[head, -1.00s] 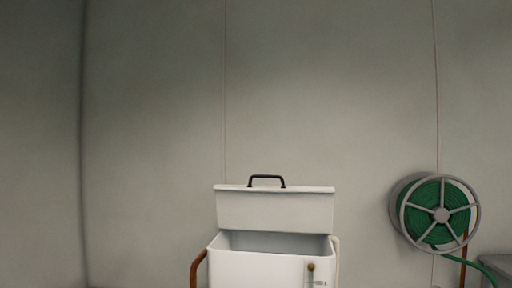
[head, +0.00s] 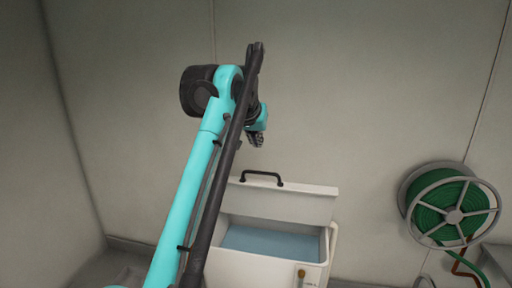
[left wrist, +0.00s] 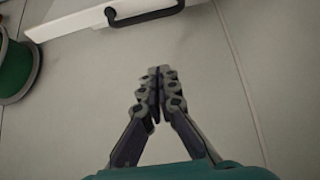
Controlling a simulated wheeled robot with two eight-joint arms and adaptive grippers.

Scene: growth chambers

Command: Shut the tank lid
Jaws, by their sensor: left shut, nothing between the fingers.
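The white tank (head: 308,272) stands against the back wall in the head view. Its white lid (head: 290,204) is raised, tilted up at the back, with a black handle (head: 262,176) on its top edge. Blue-grey water shows inside the tank. My left gripper (head: 257,140) is above and a little left of the handle, apart from it, with empty fingers together. In the left wrist view the shut fingers (left wrist: 158,75) point toward the wall, with the lid (left wrist: 95,22) and handle (left wrist: 145,14) at the top. My right gripper is not in view.
A green hose reel (head: 452,208) hangs on the wall to the right of the tank, and also shows in the left wrist view (left wrist: 15,65). A grey surface (head: 496,262) lies below it at right. The wall around the lid is bare.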

